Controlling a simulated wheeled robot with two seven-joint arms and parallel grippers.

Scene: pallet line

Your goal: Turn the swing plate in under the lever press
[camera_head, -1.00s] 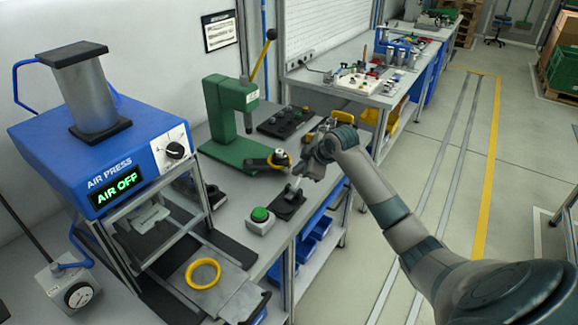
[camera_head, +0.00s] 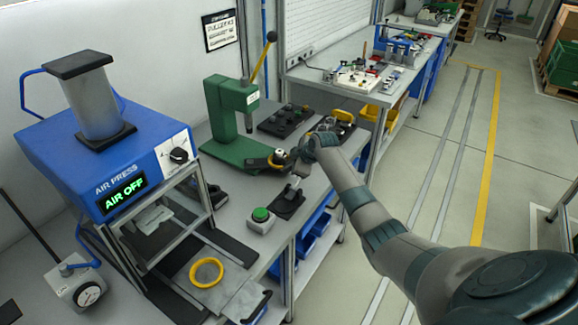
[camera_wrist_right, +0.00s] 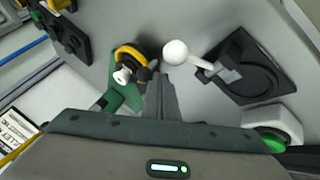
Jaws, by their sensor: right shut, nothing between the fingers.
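The green lever press (camera_head: 229,105) stands on the bench, its yellow-sleeved lever with a black knob (camera_head: 271,36) raised. At the right end of its base is the swing plate, carrying a dark part with a yellow ring (camera_head: 280,160). In the wrist view this yellow ring (camera_wrist_right: 128,53) with a white-tipped part lies just left of my fingertips. My right gripper (camera_head: 298,157) is shut and empty beside it, its fingers (camera_wrist_right: 157,80) pointing at the bench. Whether they touch the plate cannot be told. My left gripper is not in view.
A white ball-ended handle (camera_wrist_right: 175,52) on a black base (camera_wrist_right: 250,75) stands right of my fingers. The green button box (camera_head: 261,218) is near the bench edge. The blue air press (camera_head: 110,150) is at left, with another yellow ring (camera_head: 206,272) on its front plate.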

